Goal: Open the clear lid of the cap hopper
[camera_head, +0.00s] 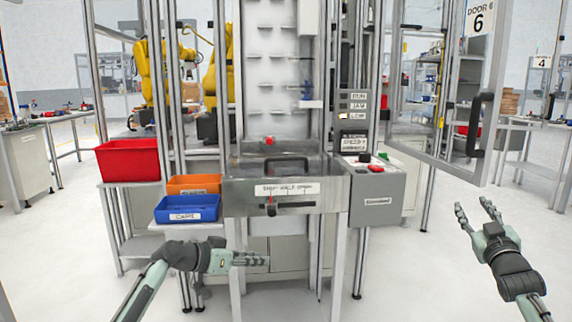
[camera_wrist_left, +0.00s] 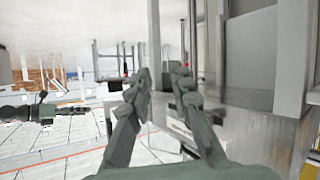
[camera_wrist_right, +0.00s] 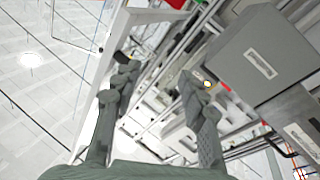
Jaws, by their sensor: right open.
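The cap hopper (camera_head: 240,195) is the grey metal box at the front of the machine in the middle of the head view. Its clear lid (camera_head: 262,166) lies over the top and looks closed, with a dark bar handle (camera_head: 287,161) on it. My left gripper (camera_head: 266,259) is below and in front of the hopper, apart from it. Its fingers show a narrow gap with nothing between them in the left wrist view (camera_wrist_left: 164,75). My right gripper (camera_head: 473,205) is open and empty, right of the control box, and also shows in the right wrist view (camera_wrist_right: 157,78).
A red bin (camera_head: 128,160), an orange bin (camera_head: 193,182) and a blue labelled bin (camera_head: 187,209) stand left of the hopper. A control box (camera_head: 377,195) with buttons adjoins it on the right. A framed door (camera_head: 480,100) stands open at the right. Floor space in front is clear.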

